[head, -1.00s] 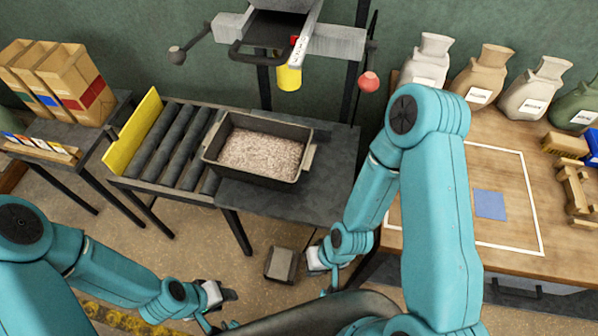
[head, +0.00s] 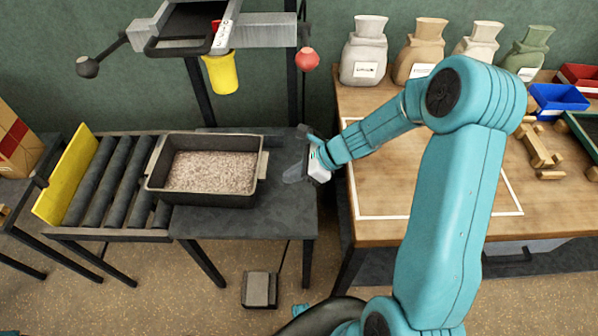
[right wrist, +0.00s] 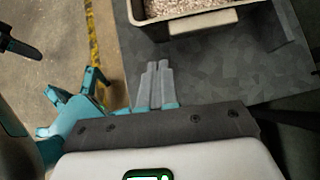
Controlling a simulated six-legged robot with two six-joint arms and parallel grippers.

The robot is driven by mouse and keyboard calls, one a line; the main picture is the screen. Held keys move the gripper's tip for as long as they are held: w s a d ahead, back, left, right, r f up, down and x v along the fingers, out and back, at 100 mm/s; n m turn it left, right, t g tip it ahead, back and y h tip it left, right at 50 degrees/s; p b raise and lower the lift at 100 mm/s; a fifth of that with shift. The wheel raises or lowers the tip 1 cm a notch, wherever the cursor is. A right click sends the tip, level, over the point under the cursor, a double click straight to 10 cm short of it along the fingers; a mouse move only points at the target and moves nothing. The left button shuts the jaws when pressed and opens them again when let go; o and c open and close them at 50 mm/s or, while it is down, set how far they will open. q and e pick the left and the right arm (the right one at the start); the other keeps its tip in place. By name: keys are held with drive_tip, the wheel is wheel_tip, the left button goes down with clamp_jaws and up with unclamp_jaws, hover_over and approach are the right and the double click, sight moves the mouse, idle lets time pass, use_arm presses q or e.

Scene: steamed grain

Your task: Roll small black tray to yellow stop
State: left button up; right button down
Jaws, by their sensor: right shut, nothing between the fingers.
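The small black tray (head: 211,198), filled with pale grain (head: 212,170), sits upright on the dark table, its left part by the rollers (head: 118,180). The yellow stop (head: 72,175) is an upright plate at the far left end of the rollers. My right gripper (head: 294,174) is shut and empty over the table, just right of the tray and apart from it. In the right wrist view its closed fingers (right wrist: 156,85) point toward the tray's near handle (right wrist: 190,30). My left gripper is not in the head view.
A press-like frame with a yellow cylinder (head: 221,74) and a red knob (head: 307,59) stands behind the tray. A wooden bench (head: 350,120) with sacks and a blue bin (head: 558,99) is at the right. A pedal (head: 259,289) lies on the floor.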

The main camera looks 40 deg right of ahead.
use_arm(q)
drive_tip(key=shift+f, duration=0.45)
use_arm(e)
drive_tip(key=w+a+f, duration=0.3)
drive_tip(key=w+a, duration=0.2)
drive_tip(key=shift+a+f, duration=0.1)
drive_tip(key=shift+a, duration=0.1)
